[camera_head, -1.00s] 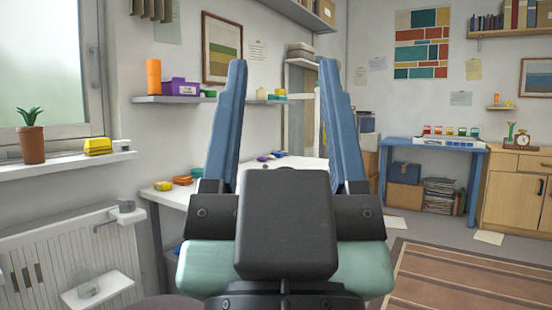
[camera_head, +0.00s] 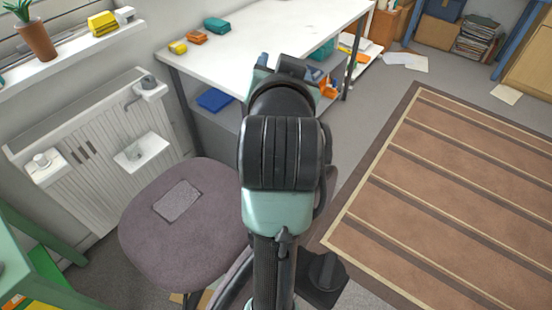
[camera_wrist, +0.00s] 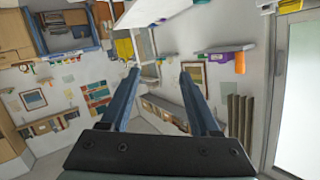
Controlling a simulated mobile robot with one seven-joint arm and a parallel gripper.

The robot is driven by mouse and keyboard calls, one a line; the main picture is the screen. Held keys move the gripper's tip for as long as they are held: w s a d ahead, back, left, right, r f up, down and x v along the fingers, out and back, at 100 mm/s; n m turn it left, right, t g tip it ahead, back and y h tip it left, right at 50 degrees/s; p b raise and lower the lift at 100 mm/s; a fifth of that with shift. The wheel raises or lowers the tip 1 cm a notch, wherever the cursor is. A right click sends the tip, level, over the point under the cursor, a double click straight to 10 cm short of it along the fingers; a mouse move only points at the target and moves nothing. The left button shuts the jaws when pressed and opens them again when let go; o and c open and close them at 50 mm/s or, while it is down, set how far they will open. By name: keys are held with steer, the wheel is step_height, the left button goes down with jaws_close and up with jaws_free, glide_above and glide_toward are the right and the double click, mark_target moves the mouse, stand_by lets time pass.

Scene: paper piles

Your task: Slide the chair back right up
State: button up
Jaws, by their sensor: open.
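A chair with a purple-grey padded seat (camera_head: 165,245) stands in the lower left of the head view, beside the white table. A small grey patch (camera_head: 179,200) lies on the seat. My arm covers the seat's right side, and I cannot make out the chair's back clearly. My gripper (camera_wrist: 161,78) is open and empty in the wrist view, its two blue fingers wide apart and pointing towards walls and shelves. In the head view its fingers are mostly hidden behind my own wrist, above and right of the seat. It is not touching the chair as far as I can see.
The white table (camera_head: 265,50) holds several small coloured boxes. A white radiator (camera_head: 95,150) is on the left wall under the sill. A green table edge (camera_head: 35,235) is at lower left. The striped brown rug (camera_head: 450,190) on the right is clear.

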steer(key=s+f+m+g+p, duration=0.2)
steer(key=s+m+g+p, duration=0.2)
steer(key=s+g+p, duration=1.75)
steer(key=w+f+t+p, duration=0.1)
steer(key=w+f+t, duration=0.1)
steer(key=f, duration=0.2)
steer(key=w+f+t+p, duration=0.2)
steer(key=f, duration=0.2)
steer(key=w+f+t+p, duration=0.2)
steer(key=f, duration=0.3)
steer(key=shift+w+a+t, duration=0.1)
steer(key=shift+a+t, duration=0.15)
steer(key=shift+a, duration=0.15)
jaws_close()
